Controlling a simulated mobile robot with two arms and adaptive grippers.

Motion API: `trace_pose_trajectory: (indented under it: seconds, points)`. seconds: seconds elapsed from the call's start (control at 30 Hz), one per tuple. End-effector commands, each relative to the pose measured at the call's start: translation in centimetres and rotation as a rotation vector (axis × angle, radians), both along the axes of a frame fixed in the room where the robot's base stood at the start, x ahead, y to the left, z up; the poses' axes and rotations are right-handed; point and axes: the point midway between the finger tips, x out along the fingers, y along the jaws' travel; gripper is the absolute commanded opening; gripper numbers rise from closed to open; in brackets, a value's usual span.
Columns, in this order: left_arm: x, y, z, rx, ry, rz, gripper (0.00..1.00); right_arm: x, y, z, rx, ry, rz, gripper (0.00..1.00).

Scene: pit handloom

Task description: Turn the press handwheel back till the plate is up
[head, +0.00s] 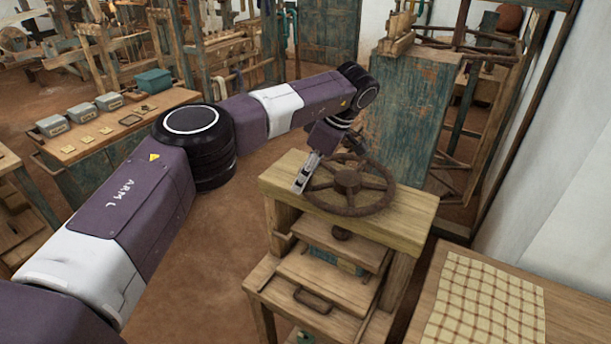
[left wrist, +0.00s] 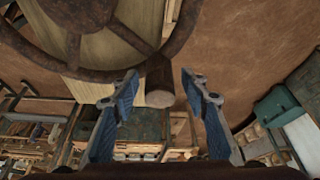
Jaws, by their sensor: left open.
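The rusty brown press handwheel (head: 350,181) lies flat on top of the wooden press (head: 410,208). Its rim and spokes also show at the top of the left wrist view (left wrist: 95,75). A stubby handle (left wrist: 160,88) stands at the rim. My left gripper (head: 303,178) is at the wheel's left side; in the left wrist view its two blue-padded fingers (left wrist: 160,82) are open, one on each side of the handle, with gaps visible. Below the top beam, a screw end (head: 341,233) shows above a wooden plate (head: 350,248). Exact plate height is hard to tell. My right gripper is out of view.
A board with a dark handle (head: 313,300) is low in the press. A table with checked cloth (head: 485,305) stands at the right, near the white wall. A worn teal cabinet (head: 405,115) is behind. A bench with grey boxes (head: 80,113) is left; bare floor lies between.

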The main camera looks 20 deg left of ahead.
Motion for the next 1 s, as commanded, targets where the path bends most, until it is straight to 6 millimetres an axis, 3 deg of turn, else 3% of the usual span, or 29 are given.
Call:
trace_pose_trajectory:
  seconds: [0.6,1.0]
  points:
    - [-0.2,-4.2,9.8,0.001,-0.002,-0.002,0.41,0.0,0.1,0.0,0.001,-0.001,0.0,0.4]
    - [-0.2,-4.6,11.0,0.0,0.001,-0.002,0.41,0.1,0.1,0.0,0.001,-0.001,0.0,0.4]
